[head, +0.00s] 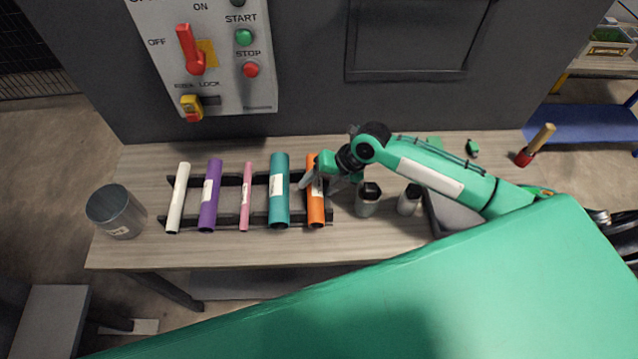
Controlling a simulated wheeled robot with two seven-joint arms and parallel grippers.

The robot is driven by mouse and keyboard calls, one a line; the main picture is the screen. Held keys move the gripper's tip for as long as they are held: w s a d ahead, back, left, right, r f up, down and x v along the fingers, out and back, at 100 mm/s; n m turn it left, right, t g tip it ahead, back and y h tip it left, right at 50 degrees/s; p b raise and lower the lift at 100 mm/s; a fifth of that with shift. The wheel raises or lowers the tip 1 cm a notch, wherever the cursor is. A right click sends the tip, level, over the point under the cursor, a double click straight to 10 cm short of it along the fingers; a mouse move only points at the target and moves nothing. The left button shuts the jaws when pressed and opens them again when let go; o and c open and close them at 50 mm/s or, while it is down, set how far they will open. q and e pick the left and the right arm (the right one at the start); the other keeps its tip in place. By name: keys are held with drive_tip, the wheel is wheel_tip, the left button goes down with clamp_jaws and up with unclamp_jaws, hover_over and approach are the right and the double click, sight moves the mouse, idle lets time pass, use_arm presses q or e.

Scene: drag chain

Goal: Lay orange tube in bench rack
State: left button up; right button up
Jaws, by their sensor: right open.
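The orange tube (316,207) lies in the rightmost place of the dark bench rack (261,218), right of the teal tube, with its length running front to back. My right gripper (307,182) is at the upper part of the orange tube, coming from the right, with its jaws open. Its fingers hide part of the tube's label, and I cannot tell whether they touch it. My left gripper is not in view.
White (178,198), purple (210,195), pink (246,197) and teal (279,190) tubes lie in the rack. A metal can (117,211) stands at the left. Two grey cylinders (367,200) stand right of the rack. A control panel (204,55) is behind the bench.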

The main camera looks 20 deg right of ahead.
drive_tip(key=b+v, duration=0.3)
drive_tip(key=v, duration=1)
drive_tip(key=shift+r, duration=0.2)
drive_tip(key=shift+s, duration=0.1)
